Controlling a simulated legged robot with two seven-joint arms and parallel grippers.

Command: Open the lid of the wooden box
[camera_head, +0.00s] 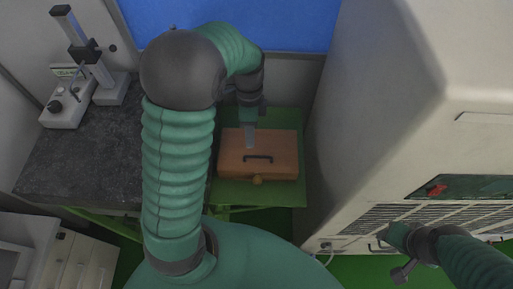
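The wooden box (281,145) sits on a green table (291,190). Its lid looks closed, with a dark handle on top and a small knob at its front edge. My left gripper (250,140) points down over the back left part of the lid. I cannot tell whether it touches the lid, or whether its fingers are open or shut. My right gripper (400,272) is low at the right, in front of the white machine, away from the box. Its fingers look spread and hold nothing visible.
A large white machine (395,110) with vents stands close to the box's right. A dark stone bench (85,165) lies to the left, with a white instrument (68,105) on it. A blue panel (295,25) is behind. White drawers (85,262) stand at lower left.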

